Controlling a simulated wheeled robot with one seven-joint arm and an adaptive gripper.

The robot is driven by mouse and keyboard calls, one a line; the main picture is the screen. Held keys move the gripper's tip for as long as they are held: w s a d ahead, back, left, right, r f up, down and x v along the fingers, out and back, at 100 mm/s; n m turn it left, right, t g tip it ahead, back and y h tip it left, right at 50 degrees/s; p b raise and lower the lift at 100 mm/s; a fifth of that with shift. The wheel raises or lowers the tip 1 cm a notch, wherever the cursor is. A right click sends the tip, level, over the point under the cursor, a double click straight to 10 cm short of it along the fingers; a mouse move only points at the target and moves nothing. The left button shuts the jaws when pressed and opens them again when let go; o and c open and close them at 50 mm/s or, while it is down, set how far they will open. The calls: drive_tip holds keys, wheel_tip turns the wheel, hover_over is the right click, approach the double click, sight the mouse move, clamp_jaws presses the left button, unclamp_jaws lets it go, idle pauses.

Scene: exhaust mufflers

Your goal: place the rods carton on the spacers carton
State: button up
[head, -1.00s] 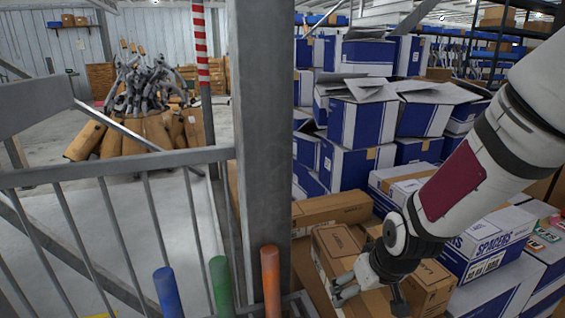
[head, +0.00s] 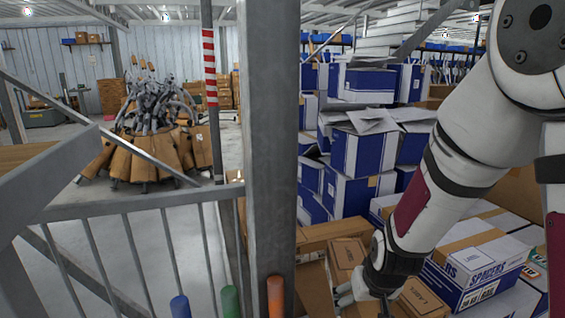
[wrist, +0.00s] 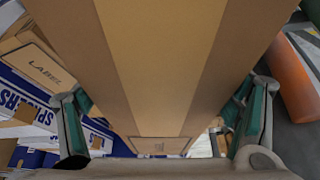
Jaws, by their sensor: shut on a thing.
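My gripper (wrist: 160,120) is shut on a large brown carton (wrist: 150,60) with a lighter tape strip, apparently the rods carton. Its name is not readable, and it fills the middle of the wrist view between the two fingers. In the head view my gripper (head: 362,296) is low, right of the grey post, among brown cartons; which one it holds is unclear there. The spacers carton (head: 478,272), white and blue with "SPACERS" print, stands to the right of my gripper. Blue "SPACERS" print on a white carton (wrist: 28,108) also shows at the left of the wrist view.
A brown carton marked "LABEL" (head: 425,298) lies between my gripper and the spacers carton. Blue-and-white boxes (head: 362,150) are stacked behind. A grey post (head: 270,150), a railing (head: 130,210) and an orange bollard (head: 275,297) stand to the left.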

drive_tip(key=s+d+p, duration=0.1)
drive_tip(key=p, duration=0.2)
drive_tip(key=shift+s+r, duration=0.1)
drive_tip(key=shift+r, duration=0.25)
drive_tip(key=shift+s+d+p, duration=0.15)
drive_tip(key=shift+s+p, duration=0.05)
drive_tip(key=shift+p, duration=0.25)
drive_tip(key=shift+f, duration=0.1)
